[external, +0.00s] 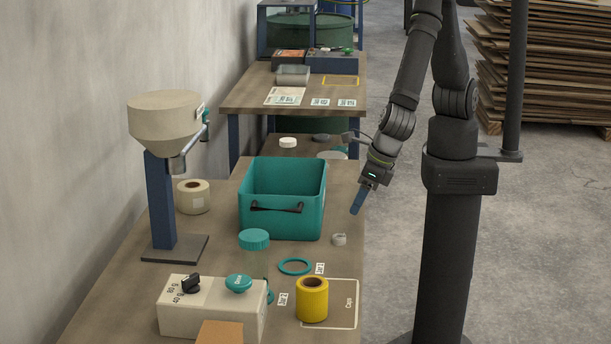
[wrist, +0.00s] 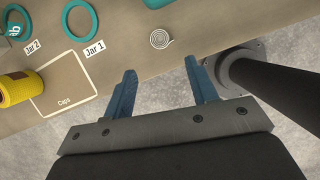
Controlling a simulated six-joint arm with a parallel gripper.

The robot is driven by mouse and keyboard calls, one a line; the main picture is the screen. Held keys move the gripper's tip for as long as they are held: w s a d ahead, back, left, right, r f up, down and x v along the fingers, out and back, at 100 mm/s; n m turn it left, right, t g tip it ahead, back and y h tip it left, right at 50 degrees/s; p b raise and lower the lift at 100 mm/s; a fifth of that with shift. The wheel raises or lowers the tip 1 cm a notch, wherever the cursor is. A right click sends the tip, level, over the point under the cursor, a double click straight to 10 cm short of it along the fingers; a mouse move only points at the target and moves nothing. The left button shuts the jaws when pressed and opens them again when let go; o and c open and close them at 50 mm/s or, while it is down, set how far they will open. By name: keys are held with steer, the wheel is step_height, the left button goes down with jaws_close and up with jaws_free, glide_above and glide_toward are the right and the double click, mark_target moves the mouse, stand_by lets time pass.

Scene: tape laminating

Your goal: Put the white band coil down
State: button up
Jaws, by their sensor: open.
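The white band coil (external: 339,239) is a small pale roll on the table, right of the teal crate's near corner and close to the table's right edge. In the wrist view the white band coil (wrist: 161,39) shows as a spiral, lying apart from the fingers. My gripper (external: 357,203) is above the table's right edge, higher than the coil and a little to its right. In the wrist view my gripper (wrist: 161,82) has its two blue fingers spread wide with nothing between them.
The teal crate (external: 283,220) stands left of the coil. A teal ring (external: 295,267), a yellow roll (external: 312,302) and the Caps outline (external: 346,318) are nearer the camera. A hopper stand (external: 162,200) stands at the left. My own column is off the table's right edge.

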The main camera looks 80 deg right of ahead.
mark_target(338, 234)
steer(key=shift+v, duration=1.2)
steer(key=x, duration=1.2)
steer(key=shift+f, duration=0.25)
steer(key=shift+r, duration=1.25)
steer(key=shift+f, duration=0.15)
